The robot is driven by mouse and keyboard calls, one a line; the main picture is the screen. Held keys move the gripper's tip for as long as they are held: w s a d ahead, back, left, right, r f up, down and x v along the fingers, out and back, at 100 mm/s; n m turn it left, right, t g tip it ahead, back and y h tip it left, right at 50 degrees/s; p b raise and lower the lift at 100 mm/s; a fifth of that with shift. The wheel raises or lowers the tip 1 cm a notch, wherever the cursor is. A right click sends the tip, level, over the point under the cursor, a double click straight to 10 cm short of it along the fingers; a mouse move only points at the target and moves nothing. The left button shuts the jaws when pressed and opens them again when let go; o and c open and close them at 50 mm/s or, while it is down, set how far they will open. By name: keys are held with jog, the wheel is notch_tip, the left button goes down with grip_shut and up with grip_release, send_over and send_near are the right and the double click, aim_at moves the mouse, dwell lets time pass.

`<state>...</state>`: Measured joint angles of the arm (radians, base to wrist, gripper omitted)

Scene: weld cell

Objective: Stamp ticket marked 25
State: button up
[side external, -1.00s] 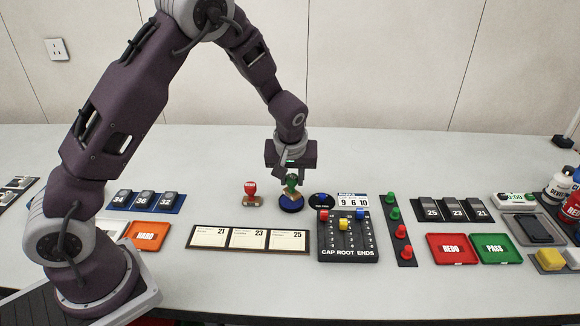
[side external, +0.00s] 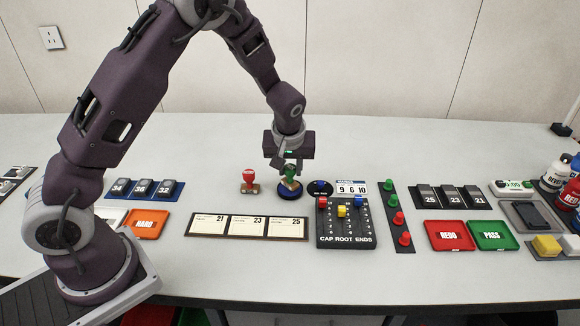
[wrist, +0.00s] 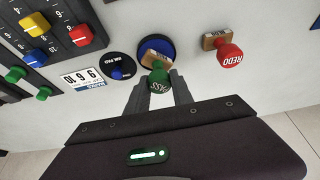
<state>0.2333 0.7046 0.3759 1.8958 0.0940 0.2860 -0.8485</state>
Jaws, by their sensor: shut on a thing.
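My gripper (side external: 289,168) points down and is shut on the green-handled stamp marked PASS (wrist: 160,78). The stamp's wooden base (wrist: 155,46) is over a round blue disc (wrist: 148,62); I cannot tell whether it touches it. The ticket marked 25 (side external: 286,228) is the right-hand card on a dark holder, beside the cards marked 21 (side external: 209,226) and 23 (side external: 247,227). The holder lies nearer the camera than the disc. A black round ink pad (wrist: 119,66) with a blue knob sits beside the disc.
A red REDO stamp (side external: 249,178) stands left of the blue disc. A slider panel (side external: 344,236) labelled CAP ROOT ENDS is at the right. Red REDO (side external: 450,237) and green PASS (side external: 494,236) trays lie further right, and an orange HARD tray (side external: 146,224) at the left.

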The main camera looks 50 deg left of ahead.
jog(key=shift+f, duration=0.5)
dwell(1.0)
jog(key=shift+r, duration=3.55)
jog(key=s+d, duration=0.9)
jog(key=s, duration=0.1)
jog(key=shift+w+f, duration=0.15)
jog(key=shift+f, duration=3.2)
jog(key=shift+f, duration=0.6)
notch_tip(320, 180, up, 7)
